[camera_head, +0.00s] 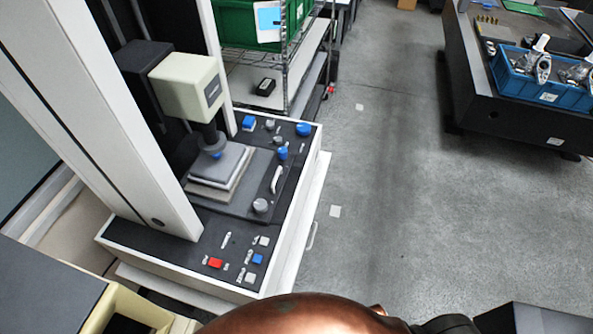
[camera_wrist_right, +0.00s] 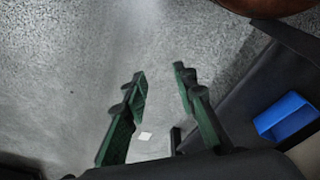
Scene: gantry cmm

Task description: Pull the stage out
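The stage (camera_head: 244,199) is a dark plate with a light grey block (camera_head: 221,165) on it, set in the machine's black top under the cream measuring head (camera_head: 187,86). A pale curved handle (camera_head: 276,180) stands at its right side. The head's dark probe hangs down close over the block and hides part of its top. My right gripper (camera_wrist_right: 159,74) shows in the right wrist view with its two green fingers apart and nothing between them; grey floor lies beyond. It is away from the stage. My left gripper is not in view.
Knobs and red, blue and white buttons (camera_head: 215,263) line the machine's top. A wire rack with a green crate (camera_head: 247,20) stands behind. A dark table with a blue bin (camera_head: 540,82) is at right. The floor between (camera_head: 390,200) is clear.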

